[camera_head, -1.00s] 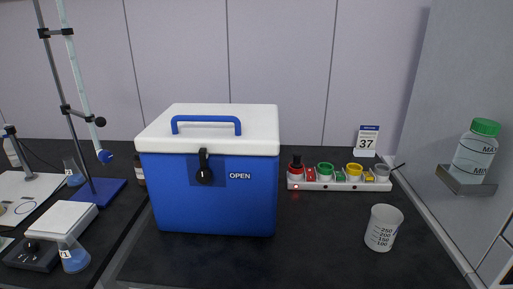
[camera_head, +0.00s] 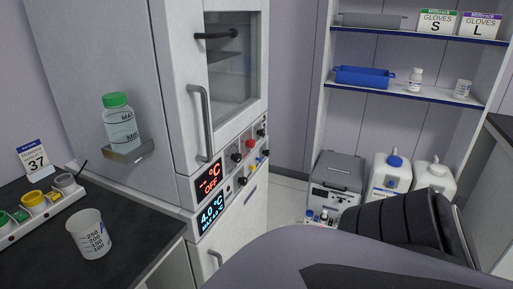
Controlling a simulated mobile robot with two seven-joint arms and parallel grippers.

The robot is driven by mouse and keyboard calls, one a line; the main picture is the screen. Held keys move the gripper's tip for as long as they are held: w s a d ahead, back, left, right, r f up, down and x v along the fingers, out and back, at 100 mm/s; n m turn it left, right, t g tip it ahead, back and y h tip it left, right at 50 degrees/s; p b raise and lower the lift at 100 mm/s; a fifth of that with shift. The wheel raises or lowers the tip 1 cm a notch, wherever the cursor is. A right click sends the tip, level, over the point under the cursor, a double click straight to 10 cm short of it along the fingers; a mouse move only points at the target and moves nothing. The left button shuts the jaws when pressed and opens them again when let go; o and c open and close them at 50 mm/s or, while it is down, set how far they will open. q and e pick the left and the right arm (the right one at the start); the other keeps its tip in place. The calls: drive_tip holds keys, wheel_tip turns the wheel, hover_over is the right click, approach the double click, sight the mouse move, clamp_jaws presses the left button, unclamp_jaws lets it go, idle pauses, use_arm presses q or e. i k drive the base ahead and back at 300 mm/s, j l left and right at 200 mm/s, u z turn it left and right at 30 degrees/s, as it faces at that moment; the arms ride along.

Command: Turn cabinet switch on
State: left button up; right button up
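A tall white cabinet (camera_head: 181,88) stands left of centre, with a glass window and a vertical grey door handle (camera_head: 201,120). On its front are two displays. The upper red display (camera_head: 210,178) reads "OFF" under a °C sign. The lower blue display (camera_head: 212,212) reads 4.0 °C. Right of them a control panel (camera_head: 245,150) carries several small black, red and blue knobs or switches; which one is the cabinet switch I cannot tell. A dark padded part of my own body fills the lower right. Neither gripper is in view.
A green-capped bottle (camera_head: 119,122) sits on a small bracket on the cabinet's side. A white beaker (camera_head: 90,236) stands on the black bench (camera_head: 140,235). Shelves (camera_head: 400,92), white canisters (camera_head: 388,176) and a grey box device (camera_head: 335,185) stand behind at right.

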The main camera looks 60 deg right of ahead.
sight(261, 133)
drive_tip(key=z, duration=1.8)
drive_tip(key=i+l, duration=0.15)
drive_tip(key=l, duration=0.2)
drive_tip(key=i+l, duration=0.15)
drive_tip(key=l, duration=0.2)
drive_tip(key=i+l+u, duration=0.1)
drive_tip(key=l, duration=0.25)
drive_tip(key=i+l, duration=0.35)
drive_tip(key=l, duration=0.4)
drive_tip(key=i+l, duration=0.15)
drive_tip(key=l, duration=0.2)
drive_tip(key=i+u, duration=0.05)
